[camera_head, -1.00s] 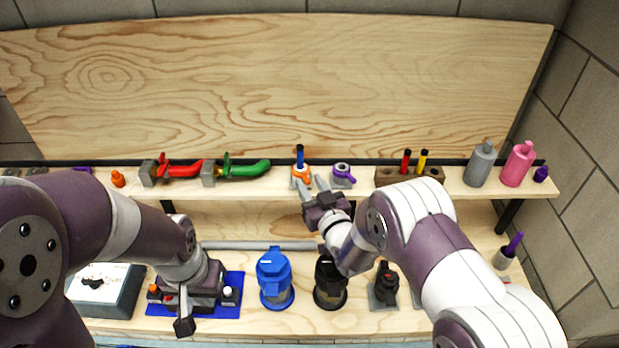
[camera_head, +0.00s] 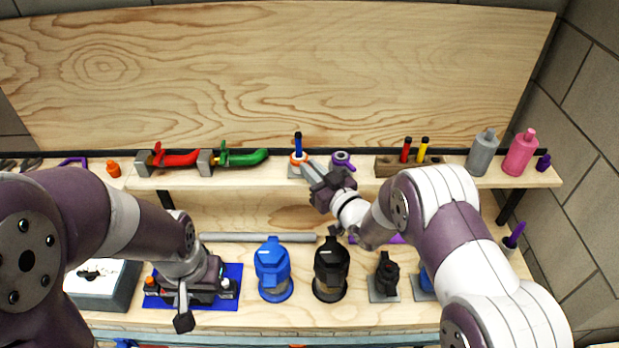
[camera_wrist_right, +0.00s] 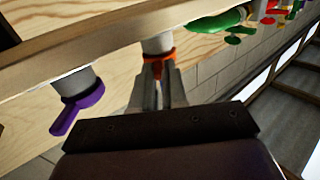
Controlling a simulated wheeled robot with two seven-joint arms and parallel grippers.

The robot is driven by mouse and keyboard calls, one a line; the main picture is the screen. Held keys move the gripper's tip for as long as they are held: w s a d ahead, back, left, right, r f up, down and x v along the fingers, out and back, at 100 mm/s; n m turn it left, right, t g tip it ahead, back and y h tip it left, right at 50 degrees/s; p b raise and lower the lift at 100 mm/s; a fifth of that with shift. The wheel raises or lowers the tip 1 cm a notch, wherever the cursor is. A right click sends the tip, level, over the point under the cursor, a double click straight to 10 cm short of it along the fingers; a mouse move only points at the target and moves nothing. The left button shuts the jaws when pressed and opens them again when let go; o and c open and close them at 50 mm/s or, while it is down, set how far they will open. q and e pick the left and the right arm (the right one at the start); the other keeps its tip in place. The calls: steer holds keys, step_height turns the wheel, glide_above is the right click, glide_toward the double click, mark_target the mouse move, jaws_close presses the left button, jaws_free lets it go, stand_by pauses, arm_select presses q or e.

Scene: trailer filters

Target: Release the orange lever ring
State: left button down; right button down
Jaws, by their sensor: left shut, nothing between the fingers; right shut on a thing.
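The orange lever ring (camera_head: 299,158) sits around a white post with a blue top on the shelf. In the right wrist view the orange ring (camera_wrist_right: 160,55) is around a white cylinder, with its lever between my fingers. My right gripper (camera_head: 311,171) is shut on the orange lever; it also shows in the right wrist view (camera_wrist_right: 160,82). My left gripper (camera_head: 184,318) is shut and empty, low at the left in front of the blue mat.
A purple lever ring (camera_head: 342,160) is just right of the orange one; it also shows in the right wrist view (camera_wrist_right: 78,108). Green (camera_head: 245,157) and red (camera_head: 178,158) handles are to the left. Blue (camera_head: 273,268) and black (camera_head: 330,268) filter-like units stand below.

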steer(key=shift+y, duration=0.3)
steer(key=c, duration=1.2)
jaws_free()
steer(key=shift+d, duration=0.1)
steer(key=shift+o, duration=0.2)
steer(key=b+v, duration=0.3)
steer(key=v, duration=0.9)
steer(key=shift+s+d+r, duration=0.2)
steer(key=shift+d+r, duration=0.05)
steer(key=shift+f, duration=0.1)
